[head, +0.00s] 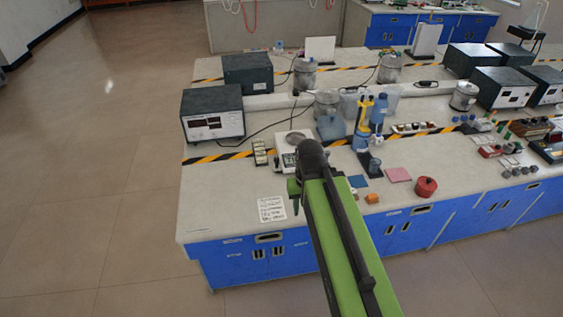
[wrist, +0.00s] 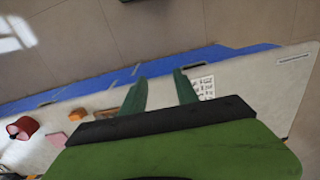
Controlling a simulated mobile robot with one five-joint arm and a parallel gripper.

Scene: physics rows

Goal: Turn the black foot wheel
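I cannot make out a black foot wheel in either view. A white balance-like device (head: 285,160) with a round pan stands on the bench, partly hidden by my arm; its feet do not show clearly. My gripper (head: 295,197) hangs above the bench near its front edge, in front of the device and right of a printed sheet. In the wrist view my gripper (wrist: 159,75) has its two green fingers apart, with nothing between them. The printed sheet (wrist: 204,88) shows just beside the right finger.
A red pot (head: 426,187), a pink pad (head: 398,175), an orange block (head: 372,198) and a blue bottle stand with yellow parts (head: 364,125) are to the right. A dark-topped meter (head: 212,115) stands back left. The bench's front left corner is mostly clear.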

